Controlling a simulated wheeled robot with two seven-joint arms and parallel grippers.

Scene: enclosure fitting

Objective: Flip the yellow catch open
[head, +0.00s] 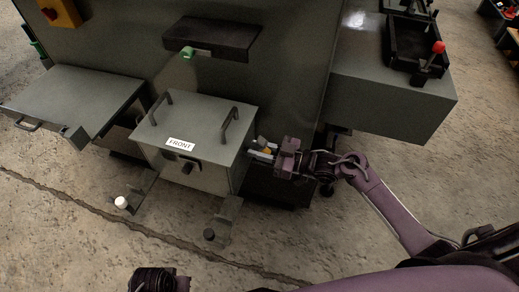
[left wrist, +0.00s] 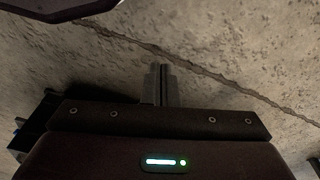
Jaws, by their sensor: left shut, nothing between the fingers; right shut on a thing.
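The yellow catch (head: 266,150) is a small spot of yellow at the right side of the grey box marked FRONT (head: 222,109). My right gripper (head: 262,152) reaches in from the right and is shut on the catch; the fingers cover most of it, so its angle is hard to tell. My left gripper is shut and empty; its fingertips (left wrist: 160,70) are together over bare floor in the left wrist view. In the head view, part of my left arm shows at the bottom edge, far from the box.
A grey side table (head: 75,95) stands left of the box, and a grey cabinet (head: 395,110) with a black tray (head: 400,48) and red-knobbed lever (head: 438,47) stands right. Brackets with a white knob (head: 121,202) and a dark knob (head: 209,234) stick out in front. The front floor is clear.

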